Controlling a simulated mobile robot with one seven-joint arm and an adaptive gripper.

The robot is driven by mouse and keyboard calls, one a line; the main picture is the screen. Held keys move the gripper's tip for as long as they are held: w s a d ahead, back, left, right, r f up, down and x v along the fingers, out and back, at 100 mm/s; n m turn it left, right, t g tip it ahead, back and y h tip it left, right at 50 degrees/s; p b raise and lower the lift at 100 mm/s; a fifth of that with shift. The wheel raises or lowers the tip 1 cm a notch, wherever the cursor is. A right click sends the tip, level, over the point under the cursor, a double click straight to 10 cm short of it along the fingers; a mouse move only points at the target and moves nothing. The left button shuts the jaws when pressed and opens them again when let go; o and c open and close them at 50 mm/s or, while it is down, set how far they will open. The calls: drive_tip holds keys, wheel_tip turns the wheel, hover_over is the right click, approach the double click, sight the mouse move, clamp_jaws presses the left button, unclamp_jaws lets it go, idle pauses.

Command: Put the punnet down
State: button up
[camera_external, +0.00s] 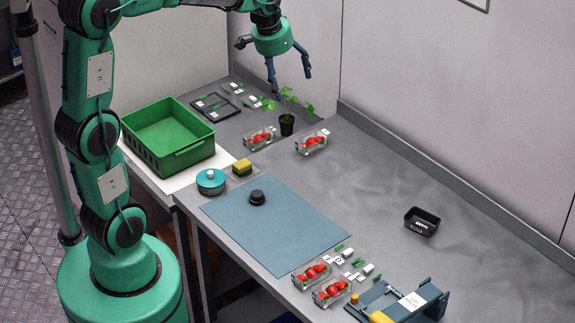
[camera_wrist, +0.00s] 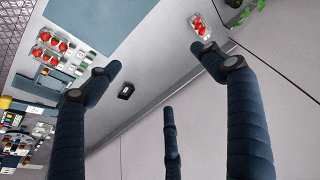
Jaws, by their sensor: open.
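Clear punnets of red berries stand on the grey worktop. In the external view, one punnet (camera_external: 312,142) is right of a small potted plant, and another punnet (camera_external: 259,138) is left of it. Two more punnets (camera_external: 312,272) (camera_external: 333,291) stand side by side at the front. My gripper (camera_external: 288,88) is open and empty, raised above the potted plant at the back. In the wrist view, my gripper's dark fingers (camera_wrist: 160,85) are spread with nothing between them. One punnet (camera_wrist: 200,26) shows beyond the right finger, and the front pair (camera_wrist: 52,41) is at upper left.
A green crate (camera_external: 168,140) stands at left. The potted plant (camera_external: 287,122) is below my gripper. A blue mat (camera_external: 275,225) carries a black knob-like object (camera_external: 257,197). A small black tray (camera_external: 422,221) sits at right, with clear worktop around it. A wall borders the back.

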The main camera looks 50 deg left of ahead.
drive_tip(key=s+d+r+t, duration=0.1)
drive_tip(key=s+d, duration=0.3)
drive_tip(key=s, duration=1)
drive_tip(key=s+d+r+t, duration=0.1)
drive_tip(key=s+d, duration=0.2)
drive_tip(key=s, duration=1.2)
drive_tip(key=shift+s+d+r, duration=0.25)
drive_tip(key=shift+d+r, duration=0.05)
drive_tip(key=shift+d, duration=0.1)
wheel_tip(320, 180, down, 3)
drive_tip(key=b, duration=0.3)
drive_tip(key=shift+f, duration=0.1)
